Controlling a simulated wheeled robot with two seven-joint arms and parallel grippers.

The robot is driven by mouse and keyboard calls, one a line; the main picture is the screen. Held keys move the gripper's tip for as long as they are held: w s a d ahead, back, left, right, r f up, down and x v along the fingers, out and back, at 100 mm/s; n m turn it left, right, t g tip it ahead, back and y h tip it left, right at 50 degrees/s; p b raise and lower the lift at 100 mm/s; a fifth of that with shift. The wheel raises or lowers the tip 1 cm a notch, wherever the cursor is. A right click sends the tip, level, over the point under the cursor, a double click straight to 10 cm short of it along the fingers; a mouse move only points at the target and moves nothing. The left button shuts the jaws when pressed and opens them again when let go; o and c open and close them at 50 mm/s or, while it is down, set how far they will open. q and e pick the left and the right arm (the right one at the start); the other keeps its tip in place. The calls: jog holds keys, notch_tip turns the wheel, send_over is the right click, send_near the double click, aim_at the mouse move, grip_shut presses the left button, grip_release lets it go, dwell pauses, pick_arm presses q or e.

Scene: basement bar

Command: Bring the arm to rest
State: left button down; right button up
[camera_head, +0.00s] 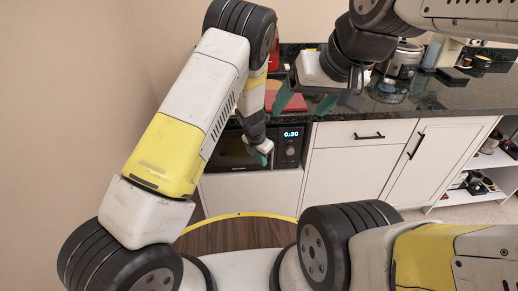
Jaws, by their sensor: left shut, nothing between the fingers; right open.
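My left arm (205,90) rises from the lower left, bends at the top and hangs down. My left gripper (263,158) points down in front of the built-in microwave (290,145), its teal fingertips shut and empty. My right arm comes in from the top right. My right gripper (305,101) is open above the front part of the dark counter, with its teal fingers apart and nothing seen between them. It is above and to the right of the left gripper.
The dark stone counter (440,97) runs along the back. A red item (285,97) lies partly hidden behind the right gripper. A metal appliance (405,60) stands further right. White cabinets (345,165) are below, with an open shelf (492,160) at right.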

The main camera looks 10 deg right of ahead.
pick_arm(q)
jog(key=s+a+r+m+h, duration=0.1)
jog(key=s+a+r+m, duration=0.25)
jog(key=r, duration=0.65)
jog(key=s+a+r+m+t+h, duration=0.15)
jog(key=a+r+m, duration=0.3)
jog(key=r, duration=0.55)
jog(key=s+a+r+m, duration=0.3)
jog(key=s+r+m, duration=0.15)
jog(key=r, duration=0.55)
jog(key=s+a+r+m+t+y, duration=0.1)
jog(key=s+a+r+m, duration=0.4)
jog(key=s+a+m, duration=0.1)
jog(key=s+a+r+m+t+y, duration=0.1)
jog(key=s+a+r+m, duration=0.4)
jog(key=s, duration=0.6)
jog(key=a+m+t, duration=0.1)
jog(key=a+m, duration=0.1)
jog(key=m, duration=0.1)
jog(key=shift+s+a, duration=0.15)
jog(key=shift+a, duration=0.05)
jog(key=shift+y, duration=0.25)
